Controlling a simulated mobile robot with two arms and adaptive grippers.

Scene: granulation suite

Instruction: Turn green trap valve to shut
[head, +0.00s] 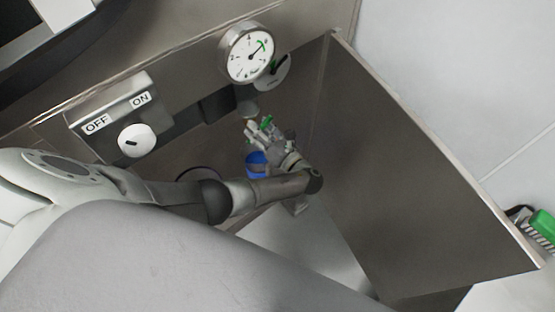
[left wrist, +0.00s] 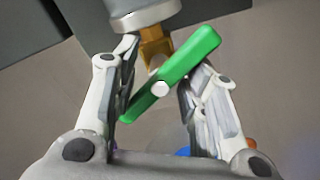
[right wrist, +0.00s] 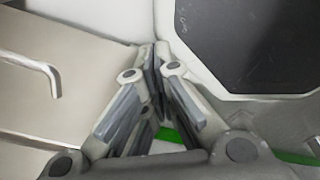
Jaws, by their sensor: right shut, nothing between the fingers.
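The green trap valve handle (left wrist: 178,72) is a flat lever with a pale round pivot. It sits under a brass-coloured stem (left wrist: 156,46) and a grey metal fitting (left wrist: 145,14). In the left wrist view it lies diagonally from lower left to upper right, between my spread left fingers (left wrist: 165,85). Its ends are close to the fingers; contact is unclear. In the head view my left gripper (head: 263,133) is low inside the steel recess, with only bits of green showing. My right gripper (right wrist: 155,75) is shut and empty, seen only in the right wrist view.
A round gauge (head: 247,53) and a second dial (head: 272,74) are above the left gripper. An OFF/ON switch box with a white knob (head: 136,140) is to the left. A blue object (head: 256,164) is beside the gripper. A large steel panel (head: 420,160) bounds the right side.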

